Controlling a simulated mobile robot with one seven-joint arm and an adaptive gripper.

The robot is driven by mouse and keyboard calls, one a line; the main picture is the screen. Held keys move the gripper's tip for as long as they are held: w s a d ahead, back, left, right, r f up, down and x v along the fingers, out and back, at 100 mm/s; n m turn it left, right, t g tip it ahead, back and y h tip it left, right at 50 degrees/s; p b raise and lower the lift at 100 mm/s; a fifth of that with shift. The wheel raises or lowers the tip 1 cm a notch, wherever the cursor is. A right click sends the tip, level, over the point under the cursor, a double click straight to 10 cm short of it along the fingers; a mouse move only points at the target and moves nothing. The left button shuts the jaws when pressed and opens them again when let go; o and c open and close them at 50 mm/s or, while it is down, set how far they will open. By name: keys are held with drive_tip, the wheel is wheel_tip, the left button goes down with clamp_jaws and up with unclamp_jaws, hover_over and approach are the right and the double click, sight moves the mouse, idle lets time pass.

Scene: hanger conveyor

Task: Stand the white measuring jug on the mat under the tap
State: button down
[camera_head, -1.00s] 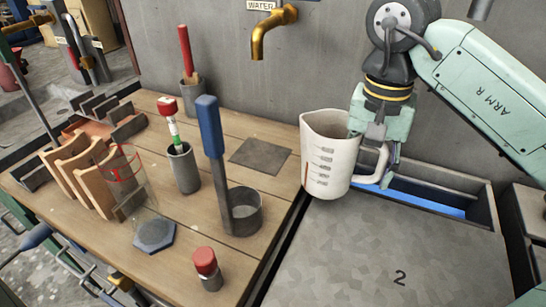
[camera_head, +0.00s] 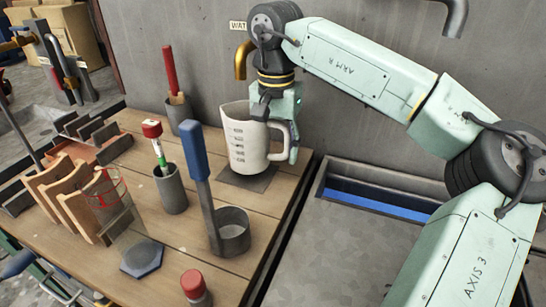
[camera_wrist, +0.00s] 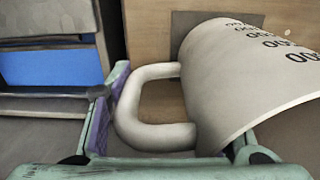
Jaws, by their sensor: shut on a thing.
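The white measuring jug (camera_head: 246,140) is upright over the dark mat (camera_head: 262,183) on the wooden bench, below the brass tap (camera_head: 241,62). The jug's base overlaps the mat in the head view; I cannot tell whether it touches or is slightly above it. My gripper (camera_head: 283,118) is shut on the jug at its handle side. In the wrist view, one finger is beside the jug's handle (camera_wrist: 155,137), and the other is at the rim, its tip partly hidden. The jug (camera_wrist: 235,75) hides part of the mat there.
A blue-handled ladle (camera_head: 233,238) stands just in front of the jug. A metal cup with a test tube (camera_head: 171,188) and a cup with a red-handled tool (camera_head: 180,112) are to the left. A grey cabinet top with a blue-lined trough (camera_head: 380,197) is to the right.

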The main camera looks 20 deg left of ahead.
sight(273, 159)
drive_tip(key=shift+w+a+r, duration=0.1)
drive_tip(key=shift+w+a, duration=0.05)
drive_tip(key=shift+a, duration=0.4)
wheel_tip(273, 159, down, 4)
drive_tip(key=b, duration=0.4)
drive_tip(key=shift+r, duration=0.25)
drive_tip(key=shift+f, duration=0.1)
drive_tip(key=c, duration=0.8)
unclamp_jaws()
drive_tip(key=shift+f, duration=0.1)
wheel_tip(273, 159, up, 12)
drive_tip(key=shift+r+p, duration=0.15)
drive_tip(key=shift+p, duration=0.3)
